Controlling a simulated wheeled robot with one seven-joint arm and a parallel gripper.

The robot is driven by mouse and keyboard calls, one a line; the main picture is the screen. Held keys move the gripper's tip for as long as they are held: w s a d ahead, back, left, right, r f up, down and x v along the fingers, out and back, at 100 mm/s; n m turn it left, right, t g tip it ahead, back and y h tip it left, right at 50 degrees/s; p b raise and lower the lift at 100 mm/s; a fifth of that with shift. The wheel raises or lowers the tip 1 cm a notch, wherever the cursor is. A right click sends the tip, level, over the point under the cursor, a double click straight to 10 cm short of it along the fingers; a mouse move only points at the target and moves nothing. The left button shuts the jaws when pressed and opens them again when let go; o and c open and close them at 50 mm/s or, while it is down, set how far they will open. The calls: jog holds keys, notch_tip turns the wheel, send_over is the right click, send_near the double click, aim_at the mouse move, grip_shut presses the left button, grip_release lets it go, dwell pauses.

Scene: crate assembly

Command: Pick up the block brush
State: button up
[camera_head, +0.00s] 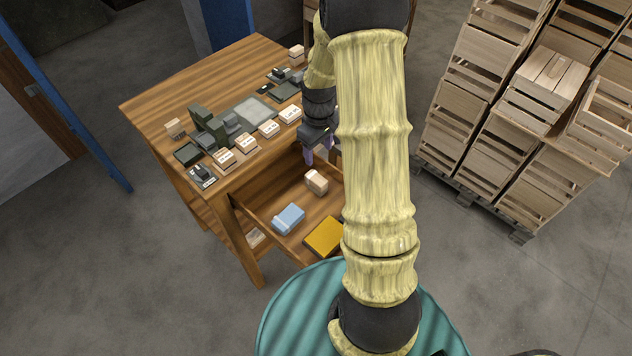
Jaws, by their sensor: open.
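A small tan block with a paler band (316,181), which looks like the block brush, lies in the open drawer (262,212) of the wooden table, near its back. Bristles are too small to make out. My gripper (319,152) points down just above and behind this block, apart from it, over the drawer's back near the table edge. Its purple fingers are open and nothing shows between them. My arm hides the right part of the drawer.
The drawer also holds a blue package (288,219) and a yellow flat item (324,236). Several small boxes and dark tools crowd the tabletop (165,98). Stacked wooden crates (510,130) stand at right. A teal round surface (290,315) is at the front.

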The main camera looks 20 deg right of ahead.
aim_at(316, 177)
notch_tip(316, 177, down, 9)
jog(key=shift+s+r+p, duration=0.1)
jog(key=shift+p, duration=0.3)
jog(key=shift+a+f, duration=0.1)
jog(key=shift+f, duration=0.55)
jog(key=shift+w+a+f+p, duration=0.1)
jog(key=shift+w+f+p, duration=0.1)
jog(key=shift+f, duration=0.45)
jog(key=shift+w+f+p, duration=0.1)
jog(key=shift+f+p, duration=0.1)
jog(key=shift+f, duration=0.5)
jog(key=shift+w+a+f+p, duration=0.1)
jog(key=shift+f+p, duration=0.1)
jog(key=shift+f, duration=0.45)
jog(key=shift+c, duration=0.2)
jog(key=c, duration=1)
